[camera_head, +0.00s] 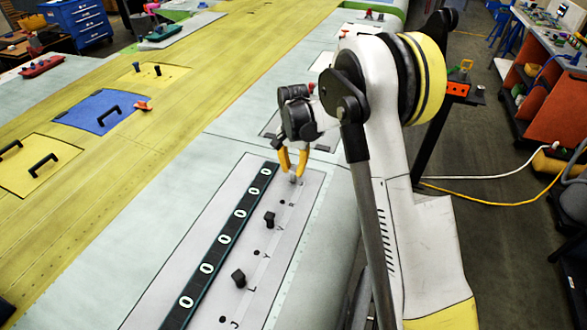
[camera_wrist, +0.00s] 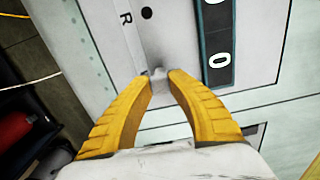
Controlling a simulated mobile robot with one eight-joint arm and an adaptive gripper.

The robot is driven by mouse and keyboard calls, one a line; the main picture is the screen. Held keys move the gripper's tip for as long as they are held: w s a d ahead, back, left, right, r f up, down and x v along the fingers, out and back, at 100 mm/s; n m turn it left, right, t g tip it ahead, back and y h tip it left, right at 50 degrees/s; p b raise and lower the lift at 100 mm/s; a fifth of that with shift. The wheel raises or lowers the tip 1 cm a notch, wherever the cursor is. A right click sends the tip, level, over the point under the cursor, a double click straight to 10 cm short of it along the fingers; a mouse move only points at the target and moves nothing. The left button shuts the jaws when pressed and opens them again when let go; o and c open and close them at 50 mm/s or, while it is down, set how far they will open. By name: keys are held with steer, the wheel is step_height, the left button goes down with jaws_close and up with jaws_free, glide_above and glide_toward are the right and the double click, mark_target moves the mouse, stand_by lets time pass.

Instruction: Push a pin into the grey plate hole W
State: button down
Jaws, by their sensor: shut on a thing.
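My gripper (camera_head: 292,170) is over the far end of the light grey plate (camera_head: 208,255). Its yellow fingers are shut on a small pale grey pin (camera_wrist: 158,73), which also shows just below the fingertips in the head view (camera_head: 293,179). Whether the pin's lower end touches the plate or sits in a hole cannot be told. The plate has a row of dark holes with letters; a letter R (camera_wrist: 126,18) stands beside one hole (camera_wrist: 146,13) in the wrist view. I cannot make out a letter W.
Two black pins (camera_head: 269,219) (camera_head: 238,279) stand on the plate nearer the camera. A dark strip with white ovals (camera_head: 224,240) runs along the plate's left side. A blue panel with a handle (camera_head: 101,110) and yellow panels lie farther left.

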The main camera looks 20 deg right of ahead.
steer(key=shift+s+d+f, duration=0.1)
steer(key=shift+d+f, duration=0.05)
steer(key=shift+f, duration=0.2)
steer(key=c, duration=1.2)
jaws_free()
steer(key=shift+c, duration=0.2)
steer(key=r, duration=0.8)
steer(key=shift+s+d+r, duration=0.15)
steer(key=shift+s+d, duration=0.05)
steer(key=shift+d, duration=0.1)
step_height(320, 180, up, 7)
steer(key=p, duration=0.3)
steer(key=shift+w+a+p, duration=0.25)
steer(key=shift+a+p, duration=0.05)
